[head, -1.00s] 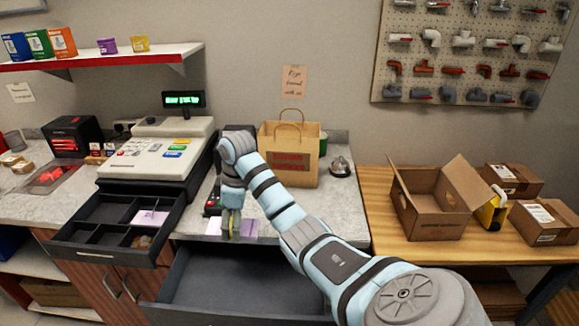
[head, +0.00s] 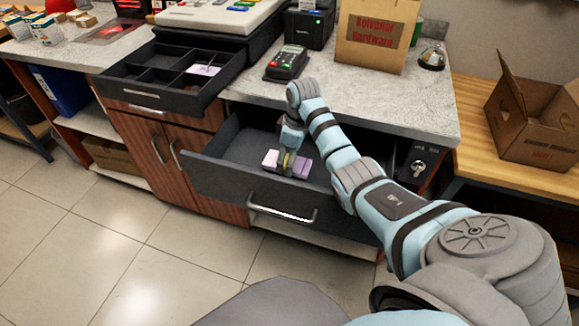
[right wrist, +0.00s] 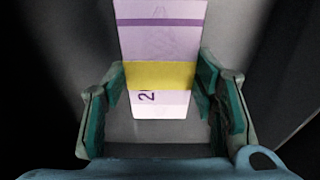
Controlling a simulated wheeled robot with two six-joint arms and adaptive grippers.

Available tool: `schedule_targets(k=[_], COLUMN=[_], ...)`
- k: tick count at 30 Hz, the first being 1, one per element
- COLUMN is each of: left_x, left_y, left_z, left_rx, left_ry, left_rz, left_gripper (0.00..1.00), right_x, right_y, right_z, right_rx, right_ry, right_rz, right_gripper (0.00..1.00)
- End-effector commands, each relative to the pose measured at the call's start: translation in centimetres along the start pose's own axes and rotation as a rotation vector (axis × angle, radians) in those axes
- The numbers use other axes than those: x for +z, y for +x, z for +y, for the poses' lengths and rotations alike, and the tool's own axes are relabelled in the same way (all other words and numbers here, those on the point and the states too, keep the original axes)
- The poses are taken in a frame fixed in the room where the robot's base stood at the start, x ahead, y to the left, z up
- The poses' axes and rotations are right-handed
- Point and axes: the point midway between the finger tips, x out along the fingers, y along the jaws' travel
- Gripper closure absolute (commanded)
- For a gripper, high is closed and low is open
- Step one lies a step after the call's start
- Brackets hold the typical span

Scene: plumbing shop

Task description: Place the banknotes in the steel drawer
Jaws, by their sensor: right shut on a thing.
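The banknotes (head: 303,168) are a pale purple bundle with a yellow band, also large in the right wrist view (right wrist: 160,42). My right gripper (head: 287,163) is shut on the bundle around its band; its green-padded fingers (right wrist: 162,82) stand on both sides in the wrist view. The steel drawer (head: 222,181) is dark grey and pulled open below the counter. The bundle is over its interior, inside the rim outline; whether it touches the floor I cannot tell. My left gripper is not in view.
A cash register tray (head: 125,93) is open at the left, with a purple note inside. A cardboard box (head: 530,120) is at right. The drawer around the bundle looks empty.

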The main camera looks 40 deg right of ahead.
Motion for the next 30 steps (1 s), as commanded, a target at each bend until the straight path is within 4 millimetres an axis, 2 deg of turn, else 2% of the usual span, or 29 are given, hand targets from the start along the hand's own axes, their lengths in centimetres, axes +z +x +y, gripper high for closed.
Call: schedule_targets(k=[1, 4, 15, 16, 19, 30], left_x=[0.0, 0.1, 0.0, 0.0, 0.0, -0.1], left_y=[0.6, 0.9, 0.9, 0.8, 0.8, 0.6], left_z=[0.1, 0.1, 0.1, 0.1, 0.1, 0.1], left_rx=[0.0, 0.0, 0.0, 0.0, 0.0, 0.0], left_ry=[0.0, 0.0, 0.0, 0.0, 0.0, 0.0], left_rz=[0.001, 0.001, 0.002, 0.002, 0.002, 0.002], left_gripper=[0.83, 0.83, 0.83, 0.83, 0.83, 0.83], right_x=[0.3, 0.4, 0.5, 0.5, 0.5, 0.4], right_y=[1.4, 2.7, 3.1, 3.0, 3.0, 2.4], right_z=[-0.1, 0.0, 0.0, 0.0, 0.0, 0.0], right_rx=[-0.003, -0.001, -0.001, -0.001, -0.001, 0.0], right_ry=[0.001, 0.001, 0.001, 0.0, 0.001, 0.001], right_rz=[-0.003, -0.001, -0.001, -0.001, -0.001, 0.0], right_gripper=[0.76, 0.76, 0.76, 0.43, 0.27, 0.27])
